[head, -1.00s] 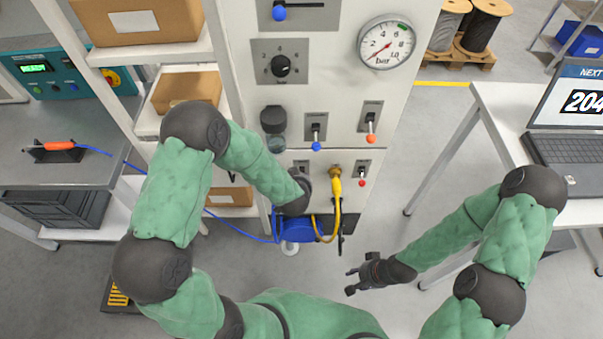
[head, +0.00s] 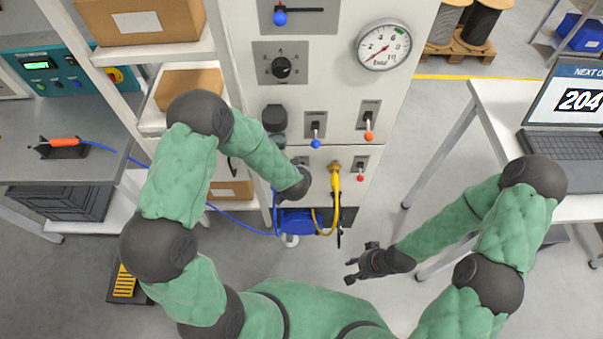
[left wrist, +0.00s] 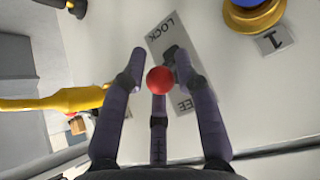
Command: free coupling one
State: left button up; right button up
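The left wrist view shows a lever with a red ball (left wrist: 160,80) on a grey LOCK plate (left wrist: 161,38); the plate's other word is partly covered. My left gripper (left wrist: 160,66) is open, its fingers around the ball with visible gaps; contact cannot be told. A brass coupling with a blue ring (left wrist: 255,14) sits at the top right, cut by the frame, near a plate marked 1 (left wrist: 274,40). In the head view my left wrist covers this coupling and most of the lever. My right gripper (head: 352,270) is open and empty, low in front of the panel.
A yellow hose fitting (head: 335,183) hangs from the neighbouring coupling, beside another red-ball lever (head: 360,178). A blue hose (head: 235,210) runs left to the bench. A laptop table (head: 490,100) stands right; floor between it and the panel is clear.

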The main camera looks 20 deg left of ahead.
pick_arm(q)
jog(key=shift+o, duration=0.2)
jog(key=shift+s+r, duration=0.1)
jog(key=shift+r, duration=0.05)
jog(key=shift+s+r, duration=0.15)
jog(key=shift+r, duration=0.1)
jog(key=v, duration=1.1)
jog(key=shift+s+f, duration=0.1)
jog(key=shift+f, duration=0.05)
jog(key=s+d+f+n+g+h+b, duration=0.1)
jog(key=s+f, duration=0.4)
jog(key=f, duration=0.5)
jog(key=s+d+f+g+h+b, duration=0.1)
jog(key=s+f+g+b, duration=0.3)
jog(key=f, duration=0.6)
jog(key=s+d+f+n+g+h+b, duration=0.1)
jog(key=s+f+b, duration=0.4)
jog(key=f, duration=0.5)
jog(key=shift+s+d+n+g+h+b, duration=0.35)
jog(key=shift+s+d+g+h, duration=0.3)
jog(key=shift+h, duration=0.35)
